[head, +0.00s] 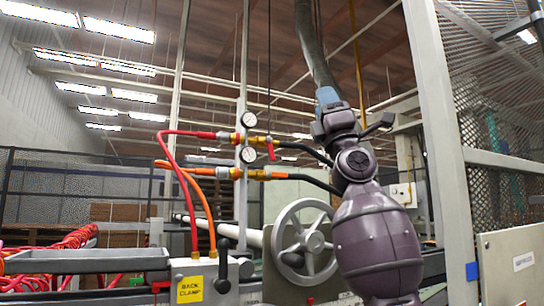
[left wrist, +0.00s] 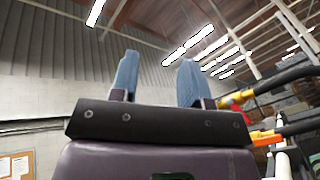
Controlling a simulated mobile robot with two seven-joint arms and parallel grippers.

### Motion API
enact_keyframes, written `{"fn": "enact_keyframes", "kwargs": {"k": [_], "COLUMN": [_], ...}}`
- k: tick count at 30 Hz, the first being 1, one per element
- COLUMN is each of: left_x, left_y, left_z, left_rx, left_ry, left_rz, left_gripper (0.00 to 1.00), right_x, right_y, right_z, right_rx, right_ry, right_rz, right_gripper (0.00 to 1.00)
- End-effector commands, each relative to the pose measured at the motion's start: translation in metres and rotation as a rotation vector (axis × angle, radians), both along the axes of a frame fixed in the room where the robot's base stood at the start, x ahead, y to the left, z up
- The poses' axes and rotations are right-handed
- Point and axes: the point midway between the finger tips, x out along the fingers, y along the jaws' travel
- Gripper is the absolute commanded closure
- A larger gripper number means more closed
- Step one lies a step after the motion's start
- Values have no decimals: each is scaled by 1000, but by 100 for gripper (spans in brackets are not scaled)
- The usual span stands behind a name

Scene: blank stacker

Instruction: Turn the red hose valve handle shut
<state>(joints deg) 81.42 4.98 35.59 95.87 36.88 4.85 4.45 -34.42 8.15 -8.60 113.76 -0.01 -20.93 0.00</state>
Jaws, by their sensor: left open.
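The red valve handle (head: 271,150) is a small lever. It hangs down from the brass fitting (head: 258,140) on the upper line, where the red hose (head: 180,134) joins the post. My left gripper (head: 328,97) is to the right of the handle in the head view, pointing up and apart from it. Its blue fingers stand wide apart and empty in the left wrist view (left wrist: 158,75). That view shows a brass fitting (left wrist: 238,98) with a black hose to the right of the fingers. My right gripper is not in view.
An orange hose (head: 200,200) joins a lower brass fitting (head: 262,174). Two gauges (head: 249,119) sit on the post. A grey handwheel (head: 304,243) and a control box labelled "BACK CLAMP" (head: 210,280) stand below. A mesh guard (head: 505,130) is close on the right.

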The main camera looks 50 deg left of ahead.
Motion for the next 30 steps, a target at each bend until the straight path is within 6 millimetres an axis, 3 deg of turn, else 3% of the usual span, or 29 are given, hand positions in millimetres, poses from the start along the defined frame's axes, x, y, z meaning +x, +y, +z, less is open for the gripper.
{"fn": "enact_keyframes", "kwargs": {"k": [3,6,14,17,22,27,30], "left_x": [-29,-46,-58,-48,-10,22,30], "left_y": [23,43,88,104,128,134,132], "left_z": [30,45,50,40,-1,-37,-48], "left_rx": [-135,-250,-537,-671,-910,-1119,-1203], "left_ry": [-155,-271,-501,-577,-656,-725,-765], "left_rz": [-115,-215,-447,-541,-655,-738,-767], "left_gripper": [57,57,57,57,57,57,57], "right_x": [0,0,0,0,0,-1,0], "right_y": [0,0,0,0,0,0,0], "right_z": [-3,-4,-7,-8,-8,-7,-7], "right_rx": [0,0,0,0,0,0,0], "right_ry": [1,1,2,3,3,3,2], "right_rz": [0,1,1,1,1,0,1], "right_gripper": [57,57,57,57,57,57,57]}}
